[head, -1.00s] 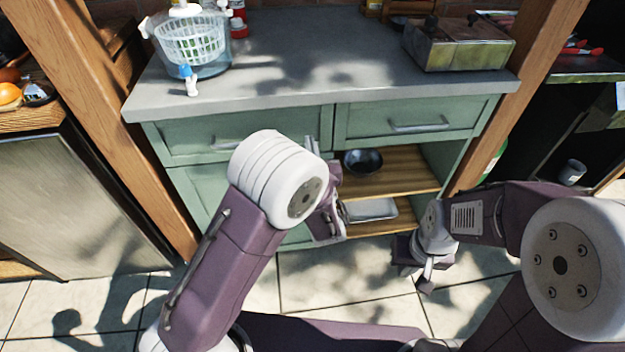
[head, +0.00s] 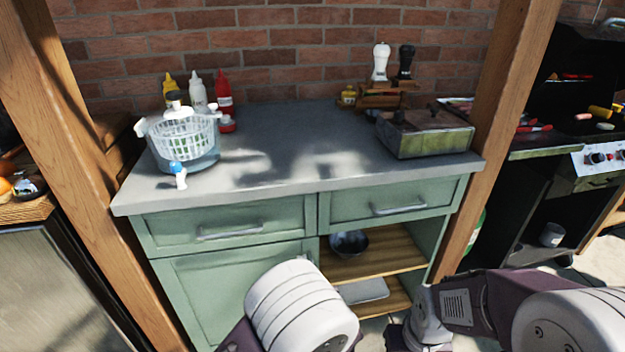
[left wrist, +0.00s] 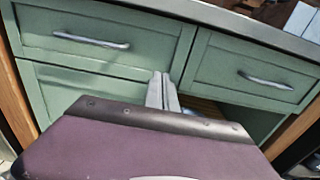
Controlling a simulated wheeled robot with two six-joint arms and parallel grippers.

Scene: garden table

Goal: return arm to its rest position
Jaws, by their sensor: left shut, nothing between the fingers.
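My left gripper (left wrist: 162,92) shows in the left wrist view, its two fingers together and empty, in front of the green cabinet (left wrist: 90,82). In the head view my left arm's white joint (head: 300,310) rises at the bottom middle and hides most or all of that gripper. My right arm (head: 465,305) comes in at the lower right. Its fingers are below the picture's edge. The cabinet's drawers (head: 235,226) are shut. A dark bowl (head: 349,243) sits on its open upper shelf, and a metal tray (head: 363,291) on the lower shelf.
On the grey counter (head: 290,170) stand a salad spinner (head: 187,150), sauce bottles (head: 198,92), a metal box (head: 425,137) and two mills (head: 381,62). Wooden posts (head: 500,120) flank the cabinet. A grill (head: 590,90) stands at right. The counter's middle is clear.

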